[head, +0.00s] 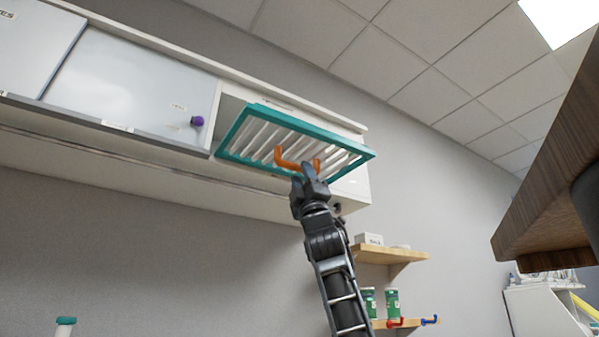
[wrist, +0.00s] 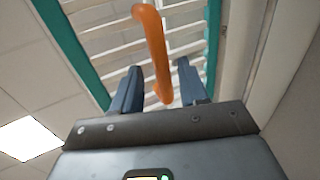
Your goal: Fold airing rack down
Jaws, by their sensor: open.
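The airing rack (head: 237,138) has a teal frame and white slats. In the head view it sticks out, tilted, from the front of the white wall cabinet. An orange handle (head: 283,160) is on its underside near the outer edge. My gripper (head: 312,170) is at the handle, below the rack. In the wrist view the orange handle (wrist: 155,50) runs between the two dark fingers of my gripper (wrist: 158,85), with a gap on each side. The fingers are open. The slats (wrist: 100,15) show behind them.
The white cabinet (head: 130,85) with a purple knob (head: 197,121) runs along the wall to the left. A wooden shelf (head: 390,256) with a white box is below right. A brown wooden panel (head: 550,180) juts in at right. The wall below the cabinet is bare.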

